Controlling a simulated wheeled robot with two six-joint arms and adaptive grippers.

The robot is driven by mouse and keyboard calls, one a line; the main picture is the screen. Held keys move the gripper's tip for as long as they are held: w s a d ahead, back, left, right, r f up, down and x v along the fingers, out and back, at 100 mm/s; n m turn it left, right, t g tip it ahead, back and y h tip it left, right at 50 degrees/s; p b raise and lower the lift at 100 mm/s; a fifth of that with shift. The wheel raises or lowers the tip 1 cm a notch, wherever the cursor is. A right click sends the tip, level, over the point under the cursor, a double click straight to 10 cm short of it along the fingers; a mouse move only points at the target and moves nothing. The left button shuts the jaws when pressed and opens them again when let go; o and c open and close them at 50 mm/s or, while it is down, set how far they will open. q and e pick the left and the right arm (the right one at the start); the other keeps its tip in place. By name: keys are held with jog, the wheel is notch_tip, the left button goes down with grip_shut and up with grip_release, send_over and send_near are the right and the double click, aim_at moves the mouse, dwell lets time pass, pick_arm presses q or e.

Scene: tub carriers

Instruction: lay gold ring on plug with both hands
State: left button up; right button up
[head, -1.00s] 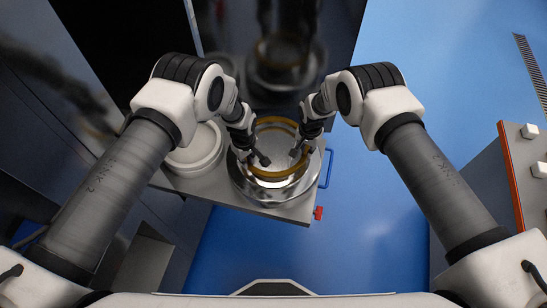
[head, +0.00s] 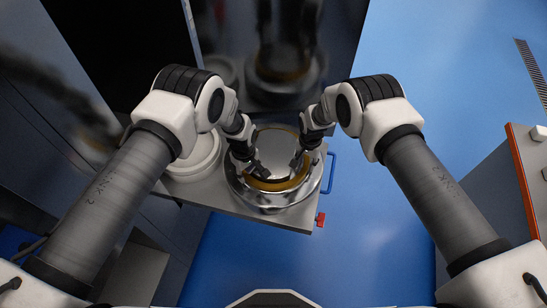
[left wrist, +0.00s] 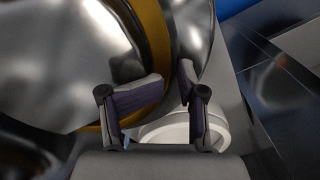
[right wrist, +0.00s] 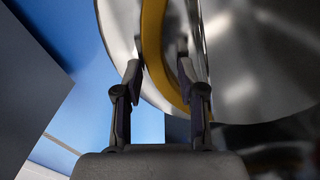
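The gold ring (head: 277,185) lies around the silver plug (head: 276,150) on the grey cart top. It looks level and low, but its full contact is hidden. The ring also shows as a gold band in the left wrist view (left wrist: 154,30) and the right wrist view (right wrist: 152,30). My left gripper (head: 262,172) is at the ring's left part, its fingers apart with a gap between them. My right gripper (head: 297,160) is at the ring's right part, its fingers also apart on either side of the band. Neither visibly clamps the ring.
A white round tub (head: 193,160) stands left of the plug on the cart (head: 240,214). The cart has a blue handle (head: 330,172) and a red part (head: 320,219) on its right. A dark reflective panel (head: 275,60) rises behind. Blue floor is free at right.

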pick_arm(q)
jog(key=r, duration=0.6)
jog(key=shift+w+r, duration=0.25)
jog(key=shift+r, duration=0.3)
pick_arm(e)
jog(key=shift+r, duration=0.25)
pick_arm(q)
jog(key=shift+s+r, duration=0.1)
pick_arm(e)
notch_tip(320, 180, up, 12)
jog(key=shift+f, duration=0.2)
jog(key=shift+f, duration=0.1)
